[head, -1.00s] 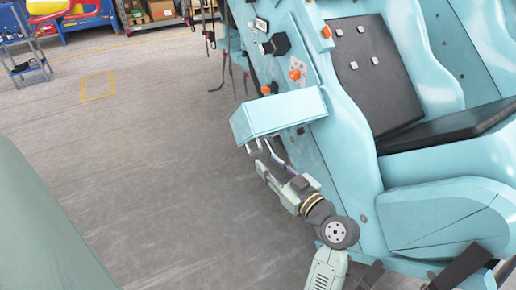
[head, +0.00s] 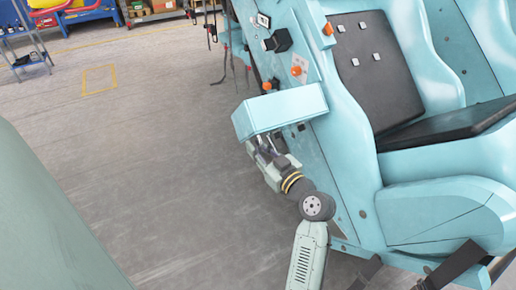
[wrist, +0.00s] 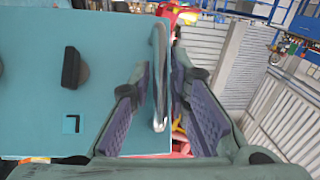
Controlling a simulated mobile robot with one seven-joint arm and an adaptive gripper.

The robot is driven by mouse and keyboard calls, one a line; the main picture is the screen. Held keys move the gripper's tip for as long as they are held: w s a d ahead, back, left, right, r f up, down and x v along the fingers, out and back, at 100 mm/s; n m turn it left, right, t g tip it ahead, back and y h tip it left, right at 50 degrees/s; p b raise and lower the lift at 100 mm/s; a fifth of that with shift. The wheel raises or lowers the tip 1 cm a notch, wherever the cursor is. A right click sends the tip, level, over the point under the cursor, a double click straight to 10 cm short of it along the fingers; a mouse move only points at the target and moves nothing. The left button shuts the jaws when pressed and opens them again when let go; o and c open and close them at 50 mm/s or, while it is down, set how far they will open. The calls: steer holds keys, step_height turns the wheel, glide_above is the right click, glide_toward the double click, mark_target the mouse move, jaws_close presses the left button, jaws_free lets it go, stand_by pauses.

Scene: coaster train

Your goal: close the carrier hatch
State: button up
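The carrier (head: 345,170) is the light blue seat body on the right of the head view. Its hatch (head: 280,108) stands out from the carrier's left side as a light blue panel, so it is open. My gripper (head: 262,145) is at the hatch's lower side, with its fingertips partly hidden by the hatch. In the wrist view the hatch (wrist: 35,110) is a flat teal panel with a curved metal handle (wrist: 160,75) near its right edge. My gripper (wrist: 166,95) is open there, one finger on each side of the handle, with visible gaps.
Black pads (head: 375,75) line the carrier seat. Orange knobs (head: 296,71) and black fittings sit on its side beyond the hatch. Straps (head: 230,65) hang behind. A blue cart (head: 25,50) and shelves stand far back. The grey floor left of the carrier is clear.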

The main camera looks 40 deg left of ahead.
jaws_close()
stand_by(0.3)
stand_by(0.3)
